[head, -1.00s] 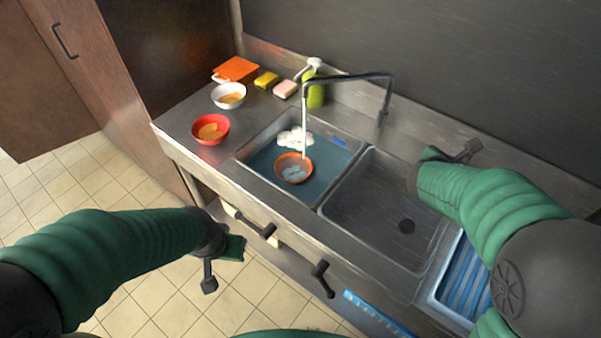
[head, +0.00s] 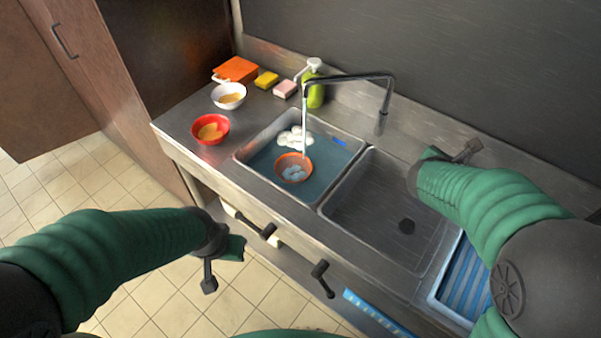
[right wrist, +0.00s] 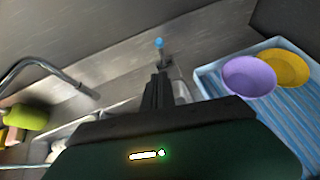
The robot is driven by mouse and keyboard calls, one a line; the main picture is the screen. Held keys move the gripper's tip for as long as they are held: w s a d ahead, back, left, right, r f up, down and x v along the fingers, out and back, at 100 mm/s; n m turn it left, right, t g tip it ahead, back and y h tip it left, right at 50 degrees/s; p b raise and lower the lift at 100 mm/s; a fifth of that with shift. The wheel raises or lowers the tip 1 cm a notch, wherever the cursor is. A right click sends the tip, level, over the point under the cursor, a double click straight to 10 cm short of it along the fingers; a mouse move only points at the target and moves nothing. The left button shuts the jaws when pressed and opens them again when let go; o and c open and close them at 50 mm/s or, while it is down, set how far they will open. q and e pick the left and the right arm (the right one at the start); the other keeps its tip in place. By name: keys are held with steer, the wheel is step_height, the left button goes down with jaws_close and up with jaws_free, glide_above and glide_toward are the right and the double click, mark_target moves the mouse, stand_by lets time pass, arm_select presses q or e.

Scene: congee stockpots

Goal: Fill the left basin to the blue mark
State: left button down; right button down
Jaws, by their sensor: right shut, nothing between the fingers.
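The left basin (head: 245,155) holds bluish water with white foam and an orange bowl (head: 282,172) in it. The blue mark (head: 340,142) shows on the basin's back wall, above the water. The faucet (head: 345,78) hangs over this basin and a thin water stream (head: 304,125) falls from it. My right gripper (head: 467,150) is shut and empty behind the right basin. In the right wrist view its dark fingers (right wrist: 159,90) point toward a small blue-topped fitting (right wrist: 160,45); contact is unclear. My left gripper (head: 209,280) hangs in front of the counter; its jaw opening is unclear.
The right basin (head: 375,205) is empty, with a dark drain. A red bowl (head: 222,137), white bowl (head: 229,88), sponges and a green bottle (head: 314,95) stand around the left basin. A blue ribbed tray (head: 466,275) lies at right; purple (right wrist: 248,76) and yellow bowls are there.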

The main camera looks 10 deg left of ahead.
stand_by(0.5)
steer(key=n+h+b, duration=1.1)
steer(key=h+b, duration=0.1)
steer(key=b, duration=0.5)
glide_toward(469, 158)
steer(key=s+x, duration=0.1)
steer(key=x, duration=0.5)
steer(key=shift+w+d+r+g+b, duration=0.2)
steer(key=shift+d+r+g+b, duration=0.1)
steer(key=shift+r, duration=0.2)
